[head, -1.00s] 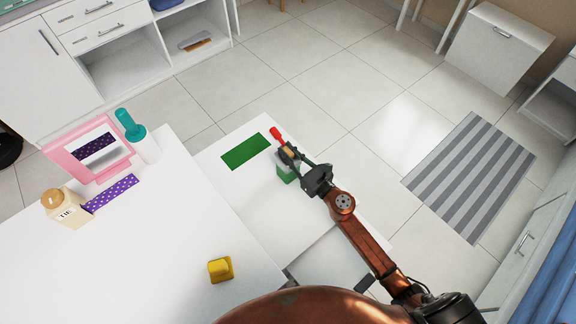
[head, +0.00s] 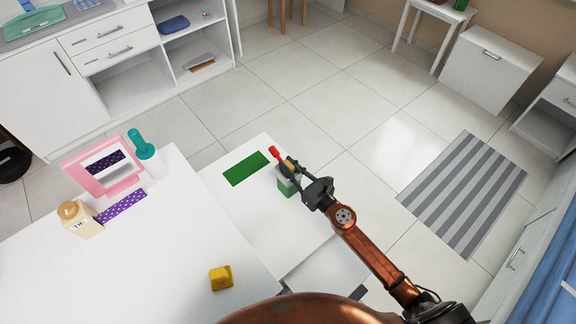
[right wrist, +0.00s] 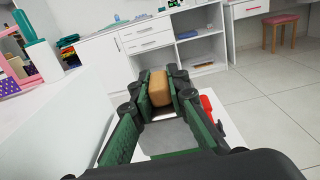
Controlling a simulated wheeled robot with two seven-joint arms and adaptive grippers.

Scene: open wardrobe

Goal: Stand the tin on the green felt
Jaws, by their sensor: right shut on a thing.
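The green felt (head: 246,168) is a dark green rectangle lying bare on the lower white surface. My right gripper (head: 289,168) is just right of it. In the right wrist view the tan piece (right wrist: 159,88) sits between both fingers, and the red part (right wrist: 207,108) shows to the right. The fingers hide much of the tin. I cannot tell whether its base touches the surface. My left gripper is not in view.
The higher white top (head: 150,240) at left bears a pink-framed mirror (head: 117,179), a teal-topped bottle (head: 150,162), a labelled cream jar (head: 80,222), a purple dotted strip (head: 121,206) and a yellow object (head: 221,278).

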